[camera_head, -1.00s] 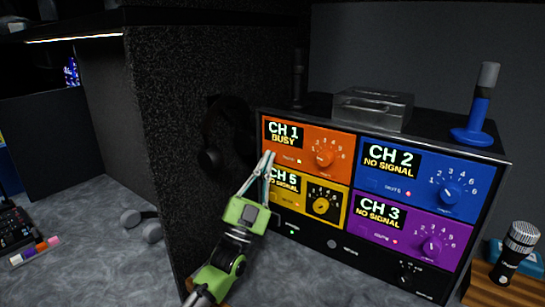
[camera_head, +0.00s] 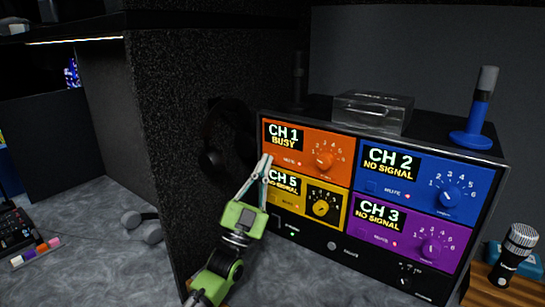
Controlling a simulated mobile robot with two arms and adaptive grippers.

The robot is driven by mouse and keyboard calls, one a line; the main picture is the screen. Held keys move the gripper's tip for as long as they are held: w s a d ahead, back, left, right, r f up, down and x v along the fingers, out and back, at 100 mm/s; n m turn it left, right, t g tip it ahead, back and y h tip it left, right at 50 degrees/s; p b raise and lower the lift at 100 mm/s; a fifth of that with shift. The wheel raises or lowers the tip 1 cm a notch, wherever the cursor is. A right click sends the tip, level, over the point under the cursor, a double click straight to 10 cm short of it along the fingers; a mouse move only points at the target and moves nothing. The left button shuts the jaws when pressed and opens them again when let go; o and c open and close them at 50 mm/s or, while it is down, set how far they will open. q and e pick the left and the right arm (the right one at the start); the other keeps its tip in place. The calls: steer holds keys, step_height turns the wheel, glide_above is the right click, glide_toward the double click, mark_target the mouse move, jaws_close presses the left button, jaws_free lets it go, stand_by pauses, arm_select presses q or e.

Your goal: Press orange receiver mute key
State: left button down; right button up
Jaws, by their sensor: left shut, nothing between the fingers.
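The orange receiver (camera_head: 341,143) is the upper left panel of the black rack. Its screen reads CH 1 BUSY, with a knob (camera_head: 325,160) at its right and a small mute label (camera_head: 290,161) below the screen. My left gripper (camera_head: 266,158) is shut and empty, its fingertips at the lower left of the orange panel, left of the mute label. The fingers cover the spot where the key would be, so I cannot see the key or tell whether they touch it. My right gripper is not in view.
The yellow CH 5 panel (camera_head: 333,205) lies just below, partly behind my gripper. The blue (camera_head: 429,177) and purple (camera_head: 412,229) panels are at the right. A dark speckled wall (camera_head: 165,120) with headphones (camera_head: 212,160) stands close at the left. A microphone (camera_head: 515,258) stands at the far right.

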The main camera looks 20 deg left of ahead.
arm_select(q)
steer(key=s+a+p, duration=0.2)
steer(key=s+p, duration=0.1)
steer(key=s, duration=0.2)
steer(key=shift+s, duration=0.35)
